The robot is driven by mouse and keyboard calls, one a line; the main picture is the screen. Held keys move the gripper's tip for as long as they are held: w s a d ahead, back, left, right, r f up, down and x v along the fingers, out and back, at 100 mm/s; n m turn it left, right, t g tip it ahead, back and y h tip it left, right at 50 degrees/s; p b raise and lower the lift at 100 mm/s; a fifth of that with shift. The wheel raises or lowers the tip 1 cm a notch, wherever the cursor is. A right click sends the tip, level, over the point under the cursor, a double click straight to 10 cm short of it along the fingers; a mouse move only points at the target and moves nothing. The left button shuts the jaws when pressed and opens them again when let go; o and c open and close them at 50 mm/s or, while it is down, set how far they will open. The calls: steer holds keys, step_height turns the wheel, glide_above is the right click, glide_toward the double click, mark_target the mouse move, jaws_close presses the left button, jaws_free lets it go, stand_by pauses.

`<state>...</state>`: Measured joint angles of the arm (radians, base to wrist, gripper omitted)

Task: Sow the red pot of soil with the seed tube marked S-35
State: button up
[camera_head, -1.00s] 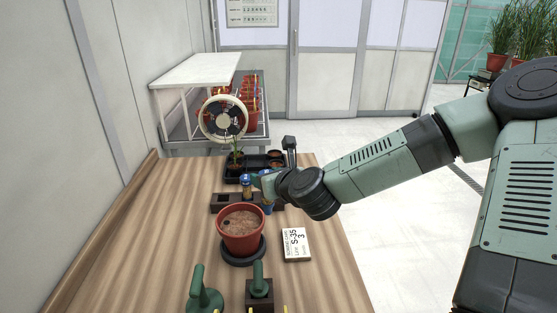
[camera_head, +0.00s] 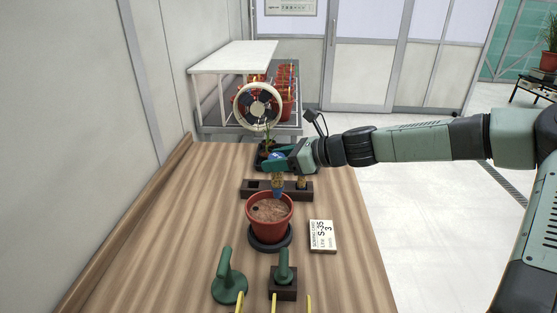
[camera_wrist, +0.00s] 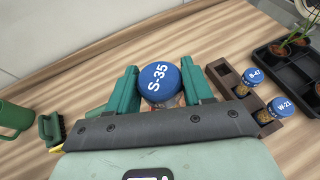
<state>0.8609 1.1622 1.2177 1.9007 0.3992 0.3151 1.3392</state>
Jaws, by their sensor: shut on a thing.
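My gripper (camera_head: 278,163) is shut on the seed tube (camera_wrist: 160,82), whose round blue cap reads S-35 in the wrist view. In the head view the tube is held upright, in front of the dark rack and behind the red pot. The red pot (camera_head: 270,222) stands on a dark saucer (camera_head: 270,243). It is filled with brown soil (camera_head: 268,210) with a small dark spot at its left side. A white sowing card (camera_head: 322,236) to its right reads S-35 and 3.
The dark rack (camera_wrist: 219,73) holds tubes B-47 (camera_wrist: 250,80) and W-23 (camera_wrist: 277,108) and shows an empty slot. A black seedling tray (camera_wrist: 293,75), fan (camera_head: 259,106), green can (camera_head: 229,280) and green-handled tool (camera_head: 284,272) stand around. The table's left side is clear.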

mark_target(278, 186)
steer(key=shift+f, duration=4.25)
steer(key=shift+r, duration=0.15)
steer(key=shift+r, duration=3.8)
